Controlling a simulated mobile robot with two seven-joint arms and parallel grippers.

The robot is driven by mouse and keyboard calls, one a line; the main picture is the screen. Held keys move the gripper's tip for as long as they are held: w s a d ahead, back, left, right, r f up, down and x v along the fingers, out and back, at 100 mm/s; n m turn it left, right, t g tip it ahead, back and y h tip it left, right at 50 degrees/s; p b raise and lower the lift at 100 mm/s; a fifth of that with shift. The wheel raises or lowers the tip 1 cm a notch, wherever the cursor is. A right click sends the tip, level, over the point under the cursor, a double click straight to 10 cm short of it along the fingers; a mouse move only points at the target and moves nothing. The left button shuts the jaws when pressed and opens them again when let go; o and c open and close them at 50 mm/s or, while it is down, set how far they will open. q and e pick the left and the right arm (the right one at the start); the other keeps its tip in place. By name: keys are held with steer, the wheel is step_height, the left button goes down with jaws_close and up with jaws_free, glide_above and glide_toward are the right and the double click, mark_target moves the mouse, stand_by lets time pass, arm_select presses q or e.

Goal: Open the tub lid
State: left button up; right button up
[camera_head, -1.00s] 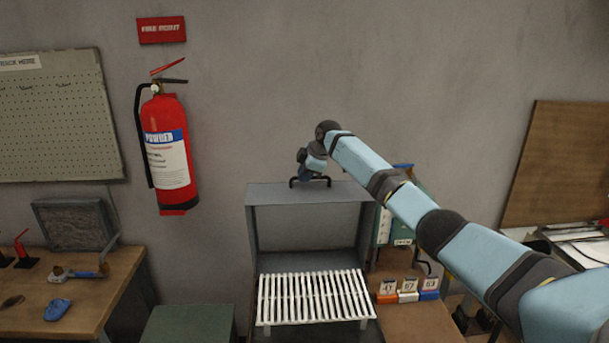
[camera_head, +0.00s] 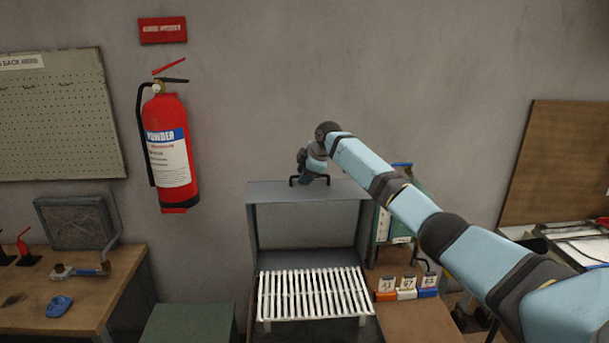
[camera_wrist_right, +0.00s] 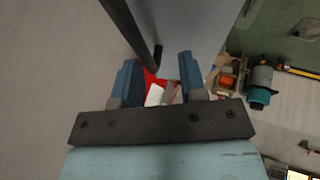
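A grey box-like tub (camera_head: 253,228) stands against the wall. Its upper grey panel (camera_head: 335,191), which looks like the lid, carries a black handle (camera_head: 292,181). My right gripper (camera_head: 308,178) is at this handle, high above the white rack. In the right wrist view, its two blue fingers (camera_wrist_right: 157,72) are apart. The dark handle bar (camera_wrist_right: 132,32) comes down from the upper left and ends near the gap between the fingertips. I cannot tell whether the fingers touch it. The grey panel also shows in the wrist view (camera_wrist_right: 195,28). My left gripper is not in view.
Number blocks (camera_head: 407,290) stand on the bench at right. A green box (camera_head: 188,324) is at the bottom.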

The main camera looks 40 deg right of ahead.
steer(key=b+v, duration=0.2)
steer(key=v, duration=1.1)
steer(key=shift+r, duration=0.35)
steer(key=shift+s+d, duration=0.1)
